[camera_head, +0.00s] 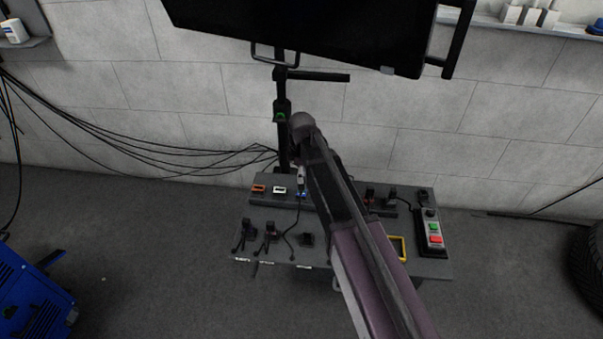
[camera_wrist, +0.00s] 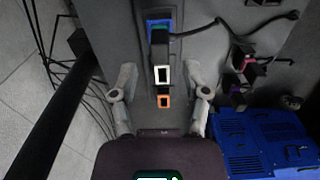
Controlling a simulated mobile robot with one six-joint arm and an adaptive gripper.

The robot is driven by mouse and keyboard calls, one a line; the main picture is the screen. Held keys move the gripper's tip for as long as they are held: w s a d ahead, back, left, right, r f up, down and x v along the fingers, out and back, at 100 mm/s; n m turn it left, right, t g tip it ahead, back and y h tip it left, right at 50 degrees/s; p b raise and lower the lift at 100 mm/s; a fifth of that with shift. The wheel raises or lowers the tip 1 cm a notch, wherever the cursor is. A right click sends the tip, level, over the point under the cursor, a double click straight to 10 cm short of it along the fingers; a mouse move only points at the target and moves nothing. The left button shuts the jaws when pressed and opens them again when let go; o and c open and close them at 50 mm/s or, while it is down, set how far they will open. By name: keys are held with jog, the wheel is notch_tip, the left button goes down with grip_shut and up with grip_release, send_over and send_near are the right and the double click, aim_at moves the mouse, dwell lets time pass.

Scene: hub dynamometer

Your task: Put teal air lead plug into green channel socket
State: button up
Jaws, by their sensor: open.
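A black plug (camera_wrist: 159,40) with a dark cable sits at the blue-framed socket (camera_wrist: 158,22) in the wrist view. A small green-teal patch shows at its upper end; I cannot tell whether it belongs to plug or socket. The blue socket also shows in the head view (camera_head: 301,194). My gripper (camera_wrist: 161,82) is open, its fingers apart on both sides of the socket row, with nothing clearly held. In the head view my gripper (camera_head: 301,175) is over the blue socket. I cannot make out a green channel socket; my arm hides part of the row.
The white socket (camera_head: 279,190) and orange socket (camera_head: 258,188) lie left of the blue one. Black plugs (camera_head: 246,230) with cables stand along the bench front. A yellow frame (camera_head: 398,248) and button box (camera_head: 433,232) are at right. A stand post (camera_head: 282,140) rises behind.

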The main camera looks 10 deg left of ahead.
jog(key=shift+f+b, duration=2.3)
jog(key=shift+f, duration=0.3)
grip_shut()
jog(key=shift+r, duration=0.15)
jog(key=shift+r+p, duration=1.75)
jog(key=shift+p, duration=0.15)
jog(key=shift+r, duration=0.2)
